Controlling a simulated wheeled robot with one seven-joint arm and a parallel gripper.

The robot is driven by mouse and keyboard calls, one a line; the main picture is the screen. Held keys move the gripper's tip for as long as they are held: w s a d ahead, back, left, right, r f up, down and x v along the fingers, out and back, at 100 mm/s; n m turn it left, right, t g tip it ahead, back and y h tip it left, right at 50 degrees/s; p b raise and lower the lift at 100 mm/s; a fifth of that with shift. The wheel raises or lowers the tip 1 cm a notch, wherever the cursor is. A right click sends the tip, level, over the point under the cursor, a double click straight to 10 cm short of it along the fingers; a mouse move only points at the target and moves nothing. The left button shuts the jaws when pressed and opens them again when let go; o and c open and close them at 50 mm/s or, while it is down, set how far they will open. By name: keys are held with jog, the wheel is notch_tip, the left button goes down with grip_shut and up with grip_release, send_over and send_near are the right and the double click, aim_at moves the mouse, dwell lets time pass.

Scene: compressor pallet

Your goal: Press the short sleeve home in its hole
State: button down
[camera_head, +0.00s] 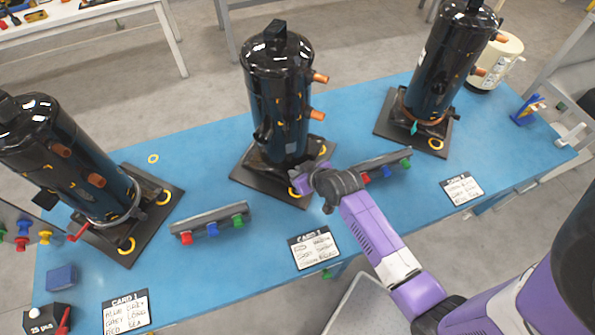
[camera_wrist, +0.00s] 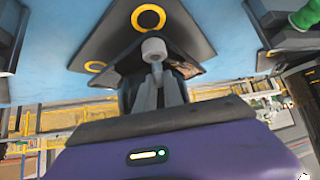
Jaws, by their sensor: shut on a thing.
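A light grey sleeve (camera_wrist: 154,47), seemingly the short sleeve, is in my gripper (camera_wrist: 157,72), at the fingertips in the wrist view. The two fingers are shut on it. Beyond it lies a dark base plate corner with a yellow-ringed hole (camera_wrist: 148,18). The sleeve appears just below this ring in the picture; whether it touches the plate I cannot tell. In the head view my gripper (camera_head: 299,186) is at the front corner of the middle compressor's base plate (camera_head: 247,179), where my wrist partly hides the ring. The sleeve cannot be made out there.
The middle black compressor (camera_head: 279,95) stands upright close behind my gripper. A rack with coloured plugs (camera_head: 212,222) lies to the left; another rack (camera_head: 384,163) lies right, partly behind my arm. A card (camera_head: 314,247) lies in front. Blue table between them is clear.

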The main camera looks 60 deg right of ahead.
jog(key=shift+f+b, duration=0.7)
jog(key=shift+f, duration=0.2)
jog(key=c, duration=1.4)
grip_release()
jog(key=shift+r, duration=0.1)
jog(key=shift+b+v, duration=0.35)
jog(key=shift+v, duration=3.5)
jog(key=shift+c, duration=0.2)
